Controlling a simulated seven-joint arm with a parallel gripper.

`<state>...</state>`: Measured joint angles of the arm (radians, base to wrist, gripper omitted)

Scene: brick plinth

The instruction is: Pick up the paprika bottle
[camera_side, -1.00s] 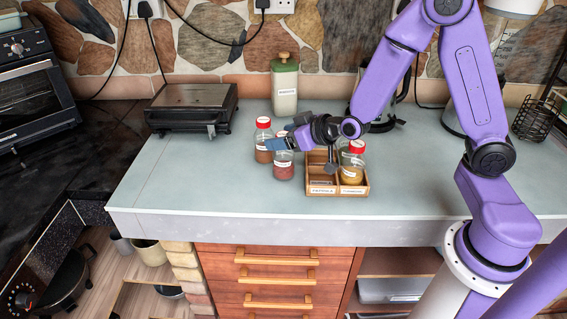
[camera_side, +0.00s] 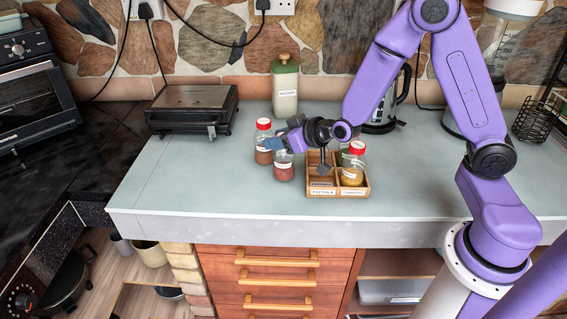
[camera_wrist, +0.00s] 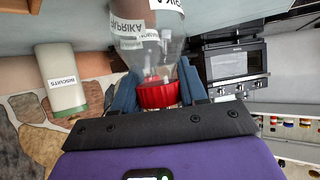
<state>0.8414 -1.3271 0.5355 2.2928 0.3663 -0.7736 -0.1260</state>
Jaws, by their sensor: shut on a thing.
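The paprika bottle (camera_side: 284,170) is a clear jar with red-brown contents and a white label, upright on the pale worktop in the side view. In the wrist view the bottle (camera_wrist: 172,42) shows part of a "PAPRIKA" label, and its red cap (camera_wrist: 157,95) sits between my blue fingers. My gripper (camera_side: 281,146) is shut on the bottle at its cap end and hides the cap in the side view. No gap under the bottle is clear.
A similar red-capped jar (camera_side: 263,143) stands just behind and left. A wooden spice rack (camera_side: 337,193) is close on the right, holding a yellow spice jar (camera_side: 352,173). Worktop to the left is clear.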

